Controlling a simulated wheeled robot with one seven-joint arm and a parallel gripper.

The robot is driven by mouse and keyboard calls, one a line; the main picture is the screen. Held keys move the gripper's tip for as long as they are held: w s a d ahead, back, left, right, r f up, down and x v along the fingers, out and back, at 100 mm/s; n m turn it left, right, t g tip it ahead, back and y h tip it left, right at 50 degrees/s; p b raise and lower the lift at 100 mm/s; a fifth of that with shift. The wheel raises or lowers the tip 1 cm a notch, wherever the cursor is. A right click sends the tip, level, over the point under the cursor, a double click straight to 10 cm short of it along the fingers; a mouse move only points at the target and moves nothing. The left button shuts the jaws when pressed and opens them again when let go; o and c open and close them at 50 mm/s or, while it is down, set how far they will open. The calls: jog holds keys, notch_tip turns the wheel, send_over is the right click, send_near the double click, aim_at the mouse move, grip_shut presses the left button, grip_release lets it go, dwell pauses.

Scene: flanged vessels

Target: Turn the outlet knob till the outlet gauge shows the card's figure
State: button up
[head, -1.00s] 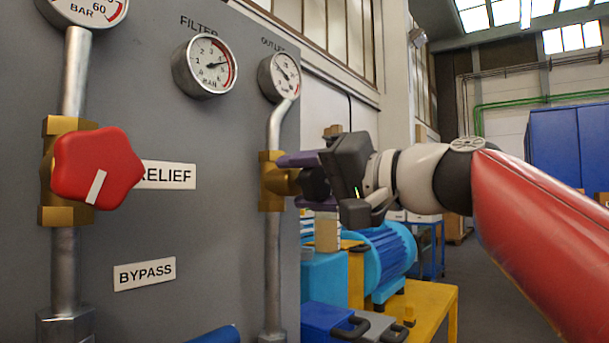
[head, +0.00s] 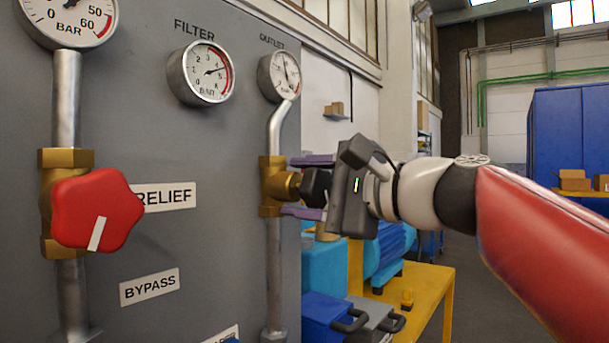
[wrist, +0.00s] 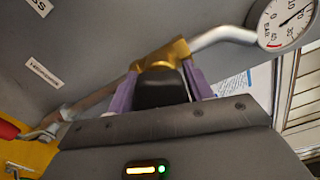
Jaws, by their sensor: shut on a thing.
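The black outlet knob (head: 317,187) sits on a brass valve (head: 271,187) in the pipe below the outlet gauge (head: 279,76). My gripper (head: 308,187) is shut on this knob, with one purple finger above it and one below it. In the wrist view the knob (wrist: 162,88) lies between the purple fingers of my gripper (wrist: 161,90). The outlet gauge (wrist: 288,22) is cut by the top edge there; its needle points to the upper right, but I cannot read an exact figure. I cannot make out a card with a legible figure.
A red knob (head: 97,210) and the filter gauge (head: 201,72) are on the grey panel (head: 215,135) to the left. A yellow table (head: 432,285) and blue cases (head: 325,318) stand right of the panel. A paper sheet (wrist: 233,84) shows in the wrist view.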

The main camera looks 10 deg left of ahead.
aim_at(324, 187)
jog(key=m+p, duration=0.1)
jog(key=m, duration=0.3)
jog(key=shift+r+m, duration=0.1)
jog(key=shift+m, duration=0.2)
jog(key=m, duration=0.5)
jog(key=shift+w+p, duration=0.1)
jog(key=shift+p, duration=0.2)
jog(key=shift+m, duration=0.4)
jog(key=o, duration=1)
jog(key=shift+c, duration=0.2)
jog(key=shift+d, duration=0.1)
jog(key=b+v, duration=0.1)
jog(key=v, duration=0.6)
jog(key=shift+d, duration=0.35)
